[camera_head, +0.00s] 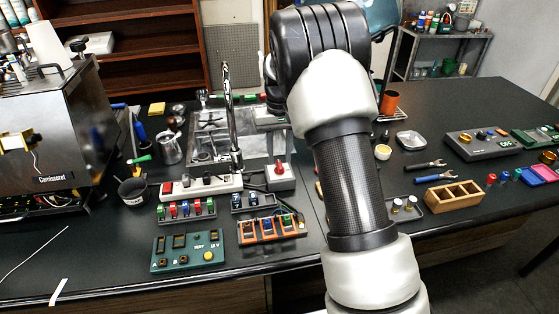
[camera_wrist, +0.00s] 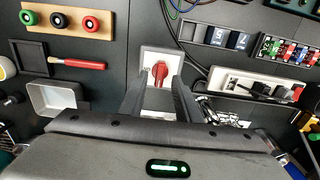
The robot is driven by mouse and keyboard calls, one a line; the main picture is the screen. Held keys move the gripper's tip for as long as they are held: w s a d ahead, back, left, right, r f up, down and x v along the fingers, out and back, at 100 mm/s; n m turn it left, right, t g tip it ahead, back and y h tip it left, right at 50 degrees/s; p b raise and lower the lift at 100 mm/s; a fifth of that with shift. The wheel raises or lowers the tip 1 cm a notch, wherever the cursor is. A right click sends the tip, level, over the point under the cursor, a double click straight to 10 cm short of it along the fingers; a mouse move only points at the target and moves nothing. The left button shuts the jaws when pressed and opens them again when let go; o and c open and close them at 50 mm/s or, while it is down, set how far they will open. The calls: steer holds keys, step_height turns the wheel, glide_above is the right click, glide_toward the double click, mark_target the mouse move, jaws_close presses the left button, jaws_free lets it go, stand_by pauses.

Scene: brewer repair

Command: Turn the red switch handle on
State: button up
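The red switch handle (camera_wrist: 160,72) sits on a white switch box (camera_wrist: 148,55) in the upper middle of the wrist view. The handle points roughly up and down in that picture. In the head view the red handle (camera_head: 280,168) stands on its box (camera_head: 282,184) beside the sink, left of my arm. My gripper (camera_wrist: 158,92) is open and empty in the wrist view. Its two fingers point toward the box, with the handle seen between and just beyond their tips. I see no contact.
A power strip (camera_head: 201,187) lies left of the switch box, with cables close by. An orange module tray (camera_head: 272,228) and a green panel (camera_head: 188,250) lie in front. The metal faucet (camera_head: 229,120) stands tall behind. A red-handled tool (camera_wrist: 78,63) lies beside the box in the wrist view.

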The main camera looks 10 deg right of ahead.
mark_target(280, 168)
steer(key=shift+f, duration=1.35)
jaws_close()
